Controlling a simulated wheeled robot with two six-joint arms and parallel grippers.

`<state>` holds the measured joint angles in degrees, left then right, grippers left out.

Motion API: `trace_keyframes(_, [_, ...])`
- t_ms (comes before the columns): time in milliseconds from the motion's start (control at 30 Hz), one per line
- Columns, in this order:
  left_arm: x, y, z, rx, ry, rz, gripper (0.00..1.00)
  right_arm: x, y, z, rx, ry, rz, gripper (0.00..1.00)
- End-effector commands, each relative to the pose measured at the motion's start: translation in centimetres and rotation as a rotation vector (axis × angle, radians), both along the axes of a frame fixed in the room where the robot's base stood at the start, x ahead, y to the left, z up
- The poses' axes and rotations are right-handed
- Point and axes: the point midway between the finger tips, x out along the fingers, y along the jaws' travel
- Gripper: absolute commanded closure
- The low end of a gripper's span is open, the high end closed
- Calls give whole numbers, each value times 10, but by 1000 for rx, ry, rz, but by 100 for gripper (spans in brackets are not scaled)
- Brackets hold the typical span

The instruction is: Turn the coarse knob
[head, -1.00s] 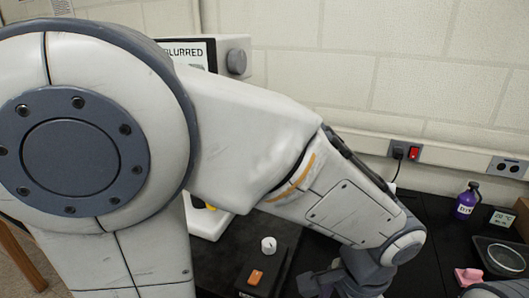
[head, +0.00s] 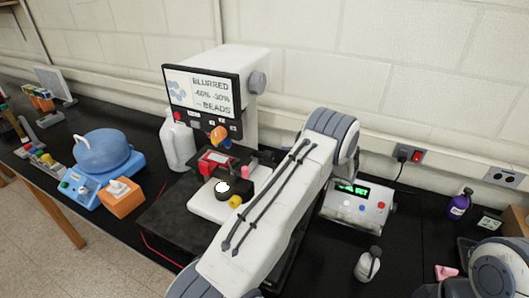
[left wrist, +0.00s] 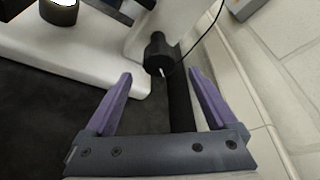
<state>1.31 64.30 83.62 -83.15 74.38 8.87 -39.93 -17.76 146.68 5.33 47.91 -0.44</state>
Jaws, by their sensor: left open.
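The microscope (head: 250,125) stands on the bench in the head view, with a screen reading "BLURRED -60% -30% BEADS". In the left wrist view, a black knob (left wrist: 158,52) sticks out from the white body. My left gripper (left wrist: 160,73) is open and empty, its purple fingers pointing toward the black knob from a short distance. In the head view my arm hides this gripper. No label shows which knob is the coarse one.
A white jug (head: 177,140) stands left of the microscope, with a blue device (head: 104,152) and an orange tissue box (head: 121,198) further left. A control box with a green display (head: 357,207) and a small bottle (head: 368,264) are right of my arm. The wall (left wrist: 258,115) runs close at right.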

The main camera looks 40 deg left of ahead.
Motion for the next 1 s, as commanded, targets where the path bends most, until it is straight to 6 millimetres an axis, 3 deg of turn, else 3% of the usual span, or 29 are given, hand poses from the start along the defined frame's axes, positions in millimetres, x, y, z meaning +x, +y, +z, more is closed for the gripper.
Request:
trace_keyframes(300, [0, 55, -13, -3, 1, 4, 9, 0, 0, 35, 0, 0, -1, 50])
trace_keyframes(500, [1, 81, -23, -3, 1, 2, 9, 0, 0, 47, 0, 0, -3, 50])
trace_keyframes(900, [2, 90, -28, -4, 0, 0, 9, 0, 0, 49, 0, 0, -3, 50])
trace_keyframes(933, [2, 90, -28, -4, 0, 0, 13, 0, 0, 49, 0, 0, -3, 50])
trace_keyframes(1000, [2, 90, -28, -4, 0, 0, 39, 0, 0, 49, 0, 0, -3, 50])
